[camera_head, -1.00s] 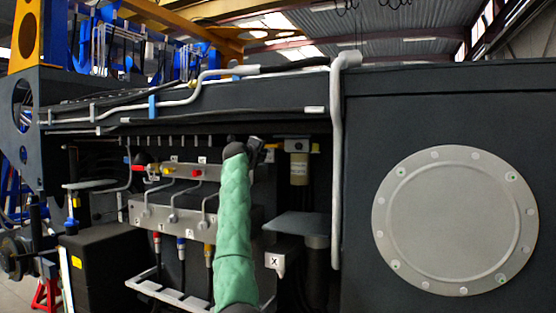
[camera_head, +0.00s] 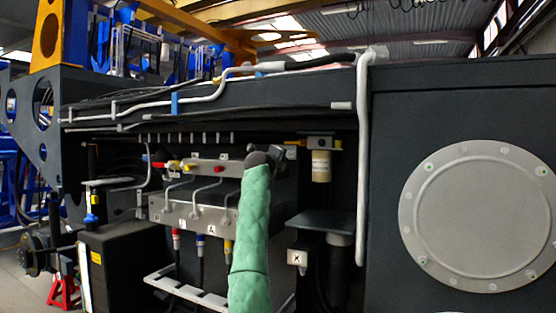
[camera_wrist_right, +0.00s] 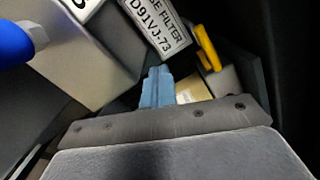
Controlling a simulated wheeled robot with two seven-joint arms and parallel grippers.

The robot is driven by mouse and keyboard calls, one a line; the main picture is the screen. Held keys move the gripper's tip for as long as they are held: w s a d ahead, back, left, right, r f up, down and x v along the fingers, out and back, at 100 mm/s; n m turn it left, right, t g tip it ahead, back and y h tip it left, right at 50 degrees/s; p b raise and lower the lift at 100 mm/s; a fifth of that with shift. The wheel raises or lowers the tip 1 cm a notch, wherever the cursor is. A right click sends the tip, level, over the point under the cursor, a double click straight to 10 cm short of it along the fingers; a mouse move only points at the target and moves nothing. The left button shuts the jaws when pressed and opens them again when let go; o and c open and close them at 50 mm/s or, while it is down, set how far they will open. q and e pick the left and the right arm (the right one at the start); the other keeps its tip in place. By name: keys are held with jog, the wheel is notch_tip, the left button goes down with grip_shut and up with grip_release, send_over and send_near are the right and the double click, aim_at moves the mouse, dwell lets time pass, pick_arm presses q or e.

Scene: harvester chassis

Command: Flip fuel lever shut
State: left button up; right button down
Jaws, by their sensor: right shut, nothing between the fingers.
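A yellow lever (camera_wrist_right: 207,47) shows in the right wrist view, beside a white label plate (camera_wrist_right: 160,27) that reads in part "FILTER". I cannot tell for sure that it is the fuel lever. In the head view, a filter (camera_head: 321,166) hangs under the frame, with a small yellow part (camera_head: 338,145) at its top right. My right gripper (camera_head: 280,154) is left of the filter, mostly hidden behind my green-sleeved arm. In the wrist view its blue fingertips (camera_wrist_right: 157,88) are together and empty, below and left of the yellow lever, apart from it in the picture. My left gripper is out of view.
A valve panel (camera_head: 192,213) with red and yellow knobs and hoses is left of my arm. A grey shelf (camera_head: 322,222) juts out below the filter. A vertical grey pipe (camera_head: 363,170) stands to its right. A blue rounded part (camera_wrist_right: 14,45) shows in the wrist view.

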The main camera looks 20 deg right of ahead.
jog(key=v, duration=0.9)
jog(key=shift+b, duration=0.45)
